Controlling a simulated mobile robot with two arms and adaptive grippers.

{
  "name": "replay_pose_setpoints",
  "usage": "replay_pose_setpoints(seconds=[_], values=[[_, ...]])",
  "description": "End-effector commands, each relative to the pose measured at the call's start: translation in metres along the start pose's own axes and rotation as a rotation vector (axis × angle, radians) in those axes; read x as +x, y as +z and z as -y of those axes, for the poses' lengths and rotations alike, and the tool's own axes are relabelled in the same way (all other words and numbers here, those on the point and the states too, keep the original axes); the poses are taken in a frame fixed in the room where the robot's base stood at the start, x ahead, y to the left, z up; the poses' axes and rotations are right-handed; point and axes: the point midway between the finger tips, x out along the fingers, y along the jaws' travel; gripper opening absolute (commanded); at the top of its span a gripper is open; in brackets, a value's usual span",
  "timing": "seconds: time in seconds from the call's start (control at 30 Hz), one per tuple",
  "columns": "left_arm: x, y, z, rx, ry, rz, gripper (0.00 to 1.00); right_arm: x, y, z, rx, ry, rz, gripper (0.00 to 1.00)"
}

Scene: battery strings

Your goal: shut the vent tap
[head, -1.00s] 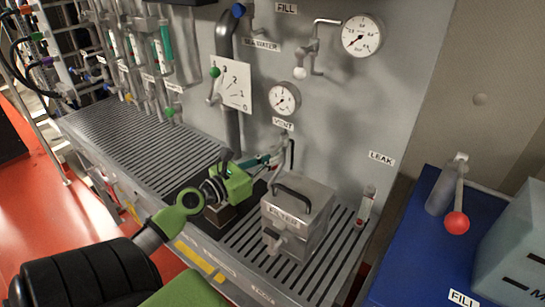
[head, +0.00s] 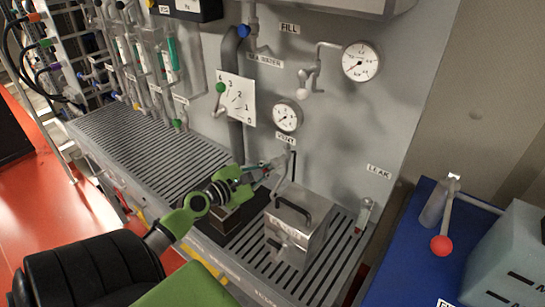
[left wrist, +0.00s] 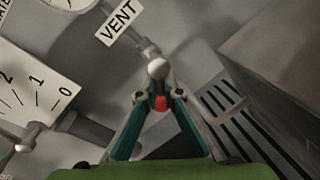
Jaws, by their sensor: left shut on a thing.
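The vent tap is a small grey metal tap on the wall panel, under the VENT label (head: 285,137). In the left wrist view the tap (left wrist: 158,69) shows as a short pipe ending in a pale round knob just beyond my fingertips. My left gripper (head: 262,168) reaches it from the lower left. In the left wrist view the teal-sided fingers of this gripper (left wrist: 160,97) converge at the knob, with a small red piece between them. They are shut on the tap's handle, which the fingertips mostly hide. My right gripper is not in view.
A metal box with a black handle (head: 297,228) stands on the slatted bench close right of the gripper. A gauge (head: 287,116) and a numbered scale plate (head: 236,97) are above. A blue surface with a red-knobbed lever (head: 441,245) lies to the right.

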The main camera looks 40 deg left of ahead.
Motion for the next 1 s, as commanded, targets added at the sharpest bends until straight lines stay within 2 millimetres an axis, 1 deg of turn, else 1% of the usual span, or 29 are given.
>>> replay_pose_setpoints(seconds=[0.03, 0.6, 0.8, 1.0], values=[[0.001, 0.012, -0.011, 0.044, 0.014, 0.005, 0.00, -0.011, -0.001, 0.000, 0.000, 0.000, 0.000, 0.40], [-0.001, 0.015, -0.020, 0.569, 0.017, -0.102, 0.00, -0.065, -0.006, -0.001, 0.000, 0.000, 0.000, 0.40], [-0.001, 0.017, -0.021, 0.719, 0.017, -0.133, 0.00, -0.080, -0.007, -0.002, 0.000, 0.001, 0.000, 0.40], [-0.001, 0.017, -0.021, 0.828, 0.017, -0.155, 0.00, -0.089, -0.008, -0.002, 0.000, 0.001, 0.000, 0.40]])
